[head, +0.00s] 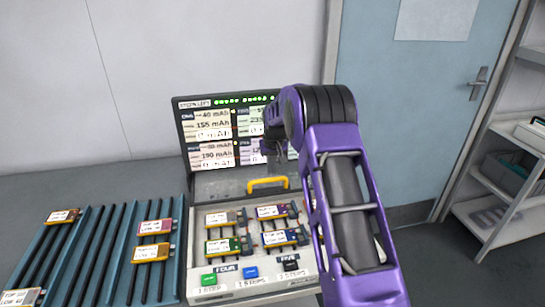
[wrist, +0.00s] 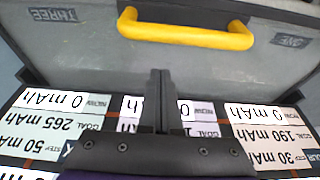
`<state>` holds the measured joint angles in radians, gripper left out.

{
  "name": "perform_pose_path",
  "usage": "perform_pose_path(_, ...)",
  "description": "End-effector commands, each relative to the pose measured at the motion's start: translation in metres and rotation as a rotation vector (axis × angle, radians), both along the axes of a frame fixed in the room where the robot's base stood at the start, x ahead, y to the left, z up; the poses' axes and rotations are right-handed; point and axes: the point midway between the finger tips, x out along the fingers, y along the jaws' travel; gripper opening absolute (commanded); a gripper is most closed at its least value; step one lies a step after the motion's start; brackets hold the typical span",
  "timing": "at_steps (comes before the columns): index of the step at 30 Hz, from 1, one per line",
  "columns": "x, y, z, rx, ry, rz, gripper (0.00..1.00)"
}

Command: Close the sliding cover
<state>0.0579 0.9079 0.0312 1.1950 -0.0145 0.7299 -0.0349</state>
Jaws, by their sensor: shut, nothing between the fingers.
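The sliding cover (head: 217,184) is a grey plate below the display panel of the tester, behind the bays, which lie uncovered. Its yellow handle (head: 267,183) stands at the front edge. In the wrist view the cover (wrist: 90,65) carries the words THREE and ONE, and the handle (wrist: 185,31) is a bent yellow bar. My gripper (head: 268,150) is in front of the display, above and behind the handle. In the wrist view its dark fingers (wrist: 160,74) are shut together and empty, apart from the handle.
The display panel (head: 205,115) stands upright at the back with capacity readings. Several pouch cells (head: 222,246) lie in the open bays, with green, blue and black buttons in front. A blue ribbed rack (head: 122,270) with more cells is at left. A shelf stands at right.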

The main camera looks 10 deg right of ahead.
Motion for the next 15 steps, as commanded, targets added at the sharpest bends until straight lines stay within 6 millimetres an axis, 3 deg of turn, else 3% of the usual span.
perform_pose_path(1,0.003,0.000,-0.013,0.000,0.002,0.000,0.00)
perform_pose_path(3,-0.008,0.000,-0.003,-0.001,-0.001,0.000,0.00)
perform_pose_path(9,-0.027,-0.001,0.000,-0.002,-0.002,-0.001,0.00)
perform_pose_path(15,-0.036,-0.001,0.002,-0.002,-0.003,-0.001,0.00)
